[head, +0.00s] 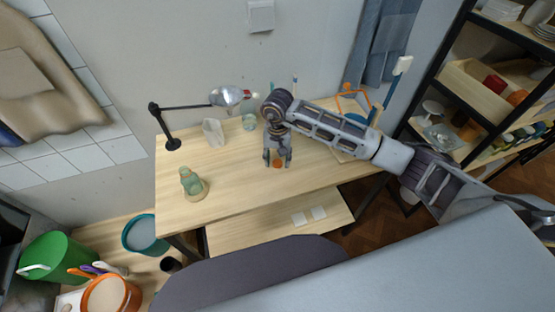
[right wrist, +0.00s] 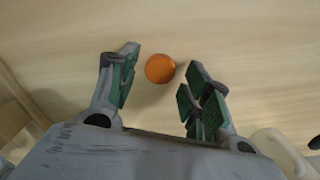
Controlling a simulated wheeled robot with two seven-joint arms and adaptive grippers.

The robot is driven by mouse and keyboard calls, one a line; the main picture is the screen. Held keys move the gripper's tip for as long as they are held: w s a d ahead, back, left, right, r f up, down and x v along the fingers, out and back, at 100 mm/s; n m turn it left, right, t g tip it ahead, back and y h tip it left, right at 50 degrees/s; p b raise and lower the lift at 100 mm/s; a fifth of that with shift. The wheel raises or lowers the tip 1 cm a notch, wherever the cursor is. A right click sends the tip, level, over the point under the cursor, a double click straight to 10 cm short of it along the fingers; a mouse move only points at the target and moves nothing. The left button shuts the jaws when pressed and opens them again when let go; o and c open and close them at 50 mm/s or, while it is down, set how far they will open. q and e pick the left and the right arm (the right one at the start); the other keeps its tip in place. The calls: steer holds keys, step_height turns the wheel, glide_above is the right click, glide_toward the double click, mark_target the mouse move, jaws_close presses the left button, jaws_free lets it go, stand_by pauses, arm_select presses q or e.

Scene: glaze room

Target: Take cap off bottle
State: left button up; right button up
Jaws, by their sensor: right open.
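A round orange cap (head: 278,163) appears to lie flat on the table top, below my right gripper. It also shows in the right wrist view (right wrist: 160,68), apart from both fingers. My right gripper (head: 278,158) points down over the table, open and empty, its fingers on either side of the cap. My left gripper is not in view.
A black desk lamp (head: 172,143), a pale upright block (head: 213,133) and another glass vessel (head: 249,122) stand along the table's back. An orange-framed item (head: 352,103) is at the right, partly behind my arm. The table (head: 235,180) is clear between bottle and cap.

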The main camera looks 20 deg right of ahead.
mark_target(278, 162)
step_height(278, 162, up, 11)
steer(key=b, duration=0.2)
stand_by(0.6)
steer(key=shift+f, duration=0.1)
stand_by(0.6)
